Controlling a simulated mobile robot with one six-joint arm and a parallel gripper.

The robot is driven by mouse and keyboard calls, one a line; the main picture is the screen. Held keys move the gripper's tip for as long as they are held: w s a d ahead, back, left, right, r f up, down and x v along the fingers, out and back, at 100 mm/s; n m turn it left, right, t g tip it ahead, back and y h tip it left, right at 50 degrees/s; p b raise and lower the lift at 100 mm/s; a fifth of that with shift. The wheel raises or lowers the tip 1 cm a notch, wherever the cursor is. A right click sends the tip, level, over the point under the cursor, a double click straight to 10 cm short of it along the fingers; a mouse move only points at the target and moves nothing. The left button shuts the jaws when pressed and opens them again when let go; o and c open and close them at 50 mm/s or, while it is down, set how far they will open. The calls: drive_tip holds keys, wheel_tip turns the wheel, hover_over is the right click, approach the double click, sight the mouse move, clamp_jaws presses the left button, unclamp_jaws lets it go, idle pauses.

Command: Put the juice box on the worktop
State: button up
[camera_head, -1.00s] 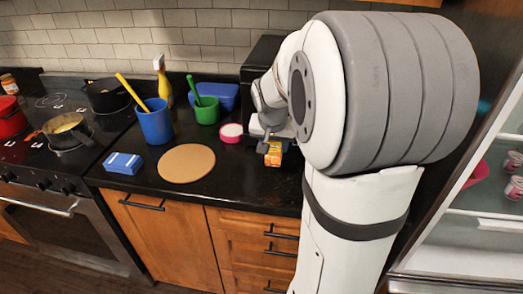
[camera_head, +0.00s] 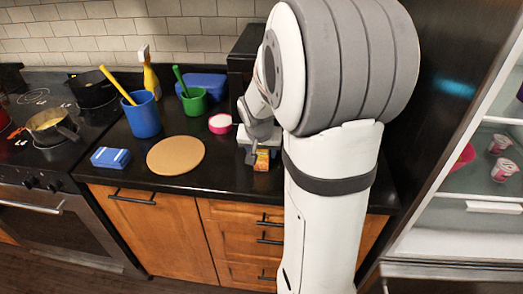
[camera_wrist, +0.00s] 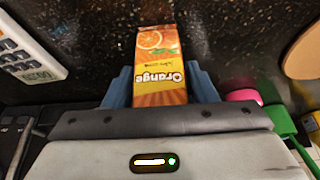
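The juice box (camera_head: 262,159) is a small orange and yellow carton near the front edge of the black worktop (camera_head: 225,178). In the wrist view the juice box (camera_wrist: 160,75) reads "Orange" and sits between my two blue-grey fingers. My gripper (camera_wrist: 160,88) is shut on it, with a finger against each side. In the head view my gripper (camera_head: 258,150) is just above and behind the carton, partly hidden by my arm. I cannot tell whether the carton's bottom touches the worktop.
A white keyed device (camera_wrist: 28,50) lies near my gripper. The hob is far left; an open fridge (camera_head: 470,200) is right.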

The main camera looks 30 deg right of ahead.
drive_tip(key=shift+o, duration=1.4)
drive_tip(key=shift+r, duration=0.1)
drive_tip(key=shift+r+p, duration=0.2)
drive_tip(key=shift+p, duration=0.1)
drive_tip(key=v, duration=1.1)
drive_tip(key=s+a+f+n+y, duration=0.1)
drive_tip(key=s+a+f+n, duration=0.1)
drive_tip(key=s+a, duration=0.3)
drive_tip(key=s+a+f+n+g+y, duration=0.1)
drive_tip(key=s+a+n, duration=0.3)
drive_tip(key=s, duration=0.6)
drive_tip(key=a+f, duration=0.1)
drive_tip(key=a, duration=0.1)
drive_tip(key=shift+s+a+n+y, duration=0.3)
drive_tip(key=shift+n, duration=0.1)
drive_tip(key=shift+r, duration=0.1)
drive_tip(key=shift+c, duration=0.6)
